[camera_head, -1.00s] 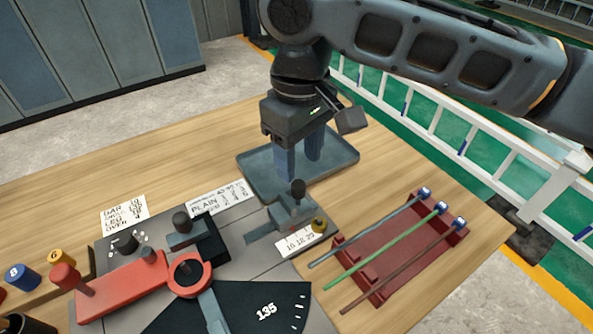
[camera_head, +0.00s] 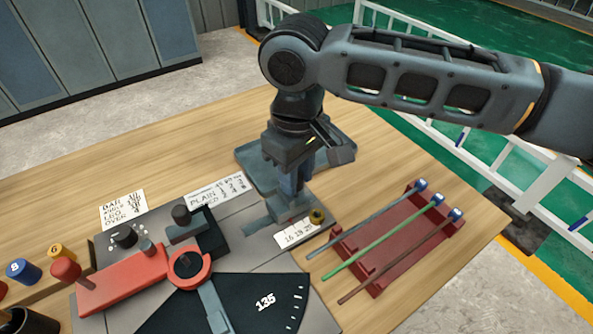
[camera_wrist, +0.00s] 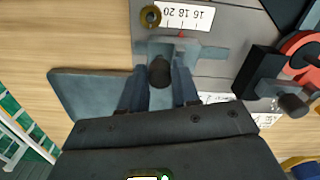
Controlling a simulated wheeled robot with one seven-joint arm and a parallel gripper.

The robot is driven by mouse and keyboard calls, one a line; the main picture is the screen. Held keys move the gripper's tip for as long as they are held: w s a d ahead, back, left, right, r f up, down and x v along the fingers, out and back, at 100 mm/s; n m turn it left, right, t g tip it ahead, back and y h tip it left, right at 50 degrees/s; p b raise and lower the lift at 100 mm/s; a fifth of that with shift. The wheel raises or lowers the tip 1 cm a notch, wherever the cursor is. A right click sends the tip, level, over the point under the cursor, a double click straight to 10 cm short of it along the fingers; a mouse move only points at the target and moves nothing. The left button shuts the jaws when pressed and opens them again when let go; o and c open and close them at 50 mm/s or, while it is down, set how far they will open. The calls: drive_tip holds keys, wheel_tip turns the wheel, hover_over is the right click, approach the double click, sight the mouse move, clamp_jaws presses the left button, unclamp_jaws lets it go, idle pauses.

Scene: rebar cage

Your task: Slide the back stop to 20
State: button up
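The back stop is a grey sliding block (camera_head: 287,208) on the bending plate, with a dark upright knob that shows in the wrist view (camera_wrist: 159,72). A white scale label (camera_head: 296,232) marked 16, 18, 20 lies beside it. My gripper (camera_wrist: 160,78) is open, pointing down, with one finger on each side of the knob. In the head view the fingers hide the knob.
A grey tray (camera_head: 255,165) lies behind the stop. A red rack (camera_head: 395,245) with blue, green and brown rods stands to the right. A red bending arm (camera_head: 120,280) and a black block (camera_head: 208,240) are to the left. A brass knob (camera_head: 317,216) sits by the label.

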clamp_jaws()
drive_tip(key=shift+w+d+p, duration=0.55)
drive_tip(key=shift+w+d, duration=0.05)
drive_tip(key=shift+d, duration=0.25)
drive_tip(key=shift+o, duration=2.3)
unclamp_jaws()
drive_tip(key=shift+r, duration=0.1)
wheel_tip(320, 180, up, 8)
drive_tip(key=shift+b, duration=0.35)
drive_tip(key=shift+f, duration=0.2)
